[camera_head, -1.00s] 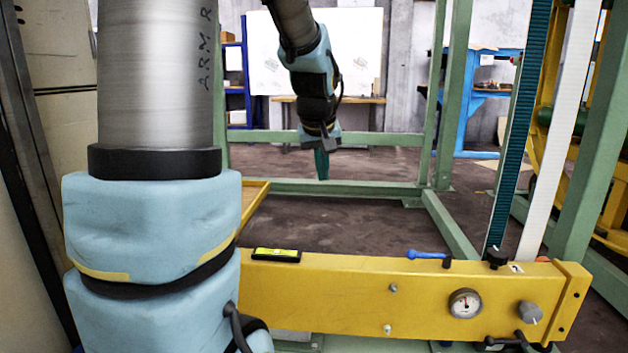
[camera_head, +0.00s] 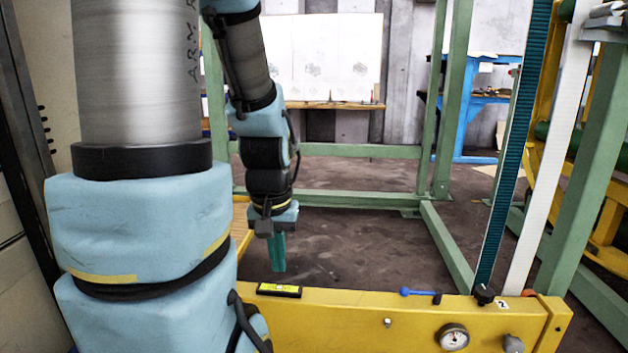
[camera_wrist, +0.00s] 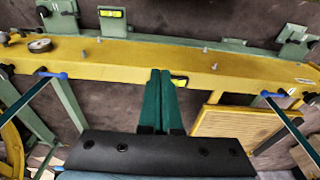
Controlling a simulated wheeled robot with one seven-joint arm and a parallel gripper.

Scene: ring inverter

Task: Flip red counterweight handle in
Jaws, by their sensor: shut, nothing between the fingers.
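No red handle shows clearly in either view. The yellow beam (camera_head: 345,318) crosses the lower part of the head view, and it also spans the wrist view (camera_wrist: 120,52). A blue handle (camera_head: 418,292) lies on its top edge at the right. The wrist view shows a blue handle at the left (camera_wrist: 52,75) and another at the right (camera_wrist: 272,94). My gripper (camera_head: 277,262) hangs pointing down beyond the beam in the head view. Its teal fingers are shut and empty in the wrist view (camera_wrist: 161,75), reaching over the beam's near edge.
A spirit level (camera_head: 279,290) sits on the beam. A gauge (camera_head: 452,336) and a grey knob (camera_head: 513,343) are on its front. A teal belt (camera_head: 511,150) and a white belt (camera_head: 545,150) rise at the right beside green posts (camera_head: 600,170). The floor (camera_head: 350,240) behind the beam is clear.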

